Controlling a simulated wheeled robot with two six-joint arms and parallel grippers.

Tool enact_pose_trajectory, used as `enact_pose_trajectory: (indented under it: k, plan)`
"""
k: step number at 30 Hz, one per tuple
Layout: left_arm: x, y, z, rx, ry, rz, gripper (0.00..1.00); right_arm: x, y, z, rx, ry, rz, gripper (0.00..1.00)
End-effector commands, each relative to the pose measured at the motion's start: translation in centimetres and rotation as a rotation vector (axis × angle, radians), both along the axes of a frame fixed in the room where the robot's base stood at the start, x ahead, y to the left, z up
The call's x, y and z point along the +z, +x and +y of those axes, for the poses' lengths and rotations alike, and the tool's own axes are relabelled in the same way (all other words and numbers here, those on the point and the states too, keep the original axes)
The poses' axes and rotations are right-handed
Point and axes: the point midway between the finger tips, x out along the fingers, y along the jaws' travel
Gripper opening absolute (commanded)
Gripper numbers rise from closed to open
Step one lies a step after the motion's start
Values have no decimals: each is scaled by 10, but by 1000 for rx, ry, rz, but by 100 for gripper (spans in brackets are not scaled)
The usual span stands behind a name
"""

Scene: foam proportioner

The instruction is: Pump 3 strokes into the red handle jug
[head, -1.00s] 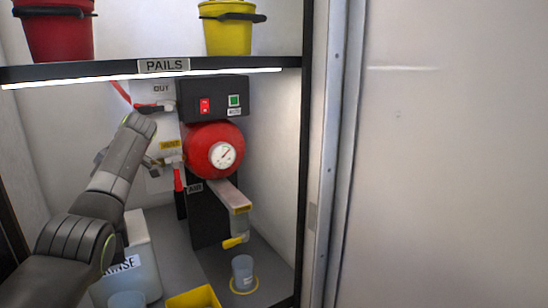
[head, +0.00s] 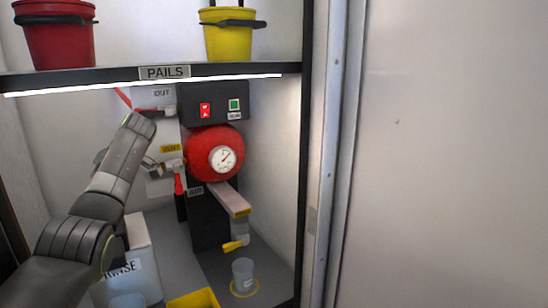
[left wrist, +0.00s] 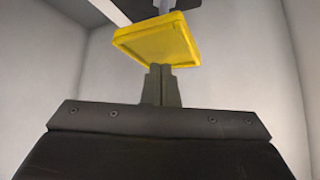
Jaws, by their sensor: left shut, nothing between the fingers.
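The foam proportioner has a red round tank (head: 200,141) with a dial gauge, a black switch box above and a jutting arm (head: 230,199) ending in a spout with a yellow lever (head: 233,246). A clear jug or cup (head: 242,272) stands upright below the spout, inside a yellow ring. I see no red handle on it. A second clear vessel (head: 127,301) is cut by the bottom edge. My left gripper (head: 158,169) is shut and empty beside the VENT fittings. In the left wrist view its fingertips (left wrist: 161,68) are just below a yellow plate (left wrist: 157,40); contact is unclear.
A shelf (head: 100,77) marked PAILS carries a red pail (head: 58,40) and a yellow pail (head: 228,42). A white RINSE container (head: 135,270) and a yellow tray (head: 195,300) stand low. The cabinet's right post (head: 335,150) borders a bare wall.

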Motion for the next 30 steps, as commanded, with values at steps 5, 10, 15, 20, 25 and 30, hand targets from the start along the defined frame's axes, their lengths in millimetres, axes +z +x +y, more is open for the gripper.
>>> enact_pose_trajectory:
  k: [5,10,15,20,25,30]
  plan:
    - [-9,0,0,-1,0,1,0,-4,0,0,0,0,0,36]
    - [-16,0,0,-1,0,1,0,-7,0,0,0,0,0,36]
    - [-23,0,0,-1,-1,2,0,-9,0,0,0,0,0,36]
    - [-30,0,0,-1,-1,2,0,-11,0,0,0,0,0,36]
    - [-36,0,-1,0,-1,1,0,-14,0,0,0,0,0,36]
    - [-43,0,-1,-1,-1,2,0,-16,0,0,0,0,0,36]
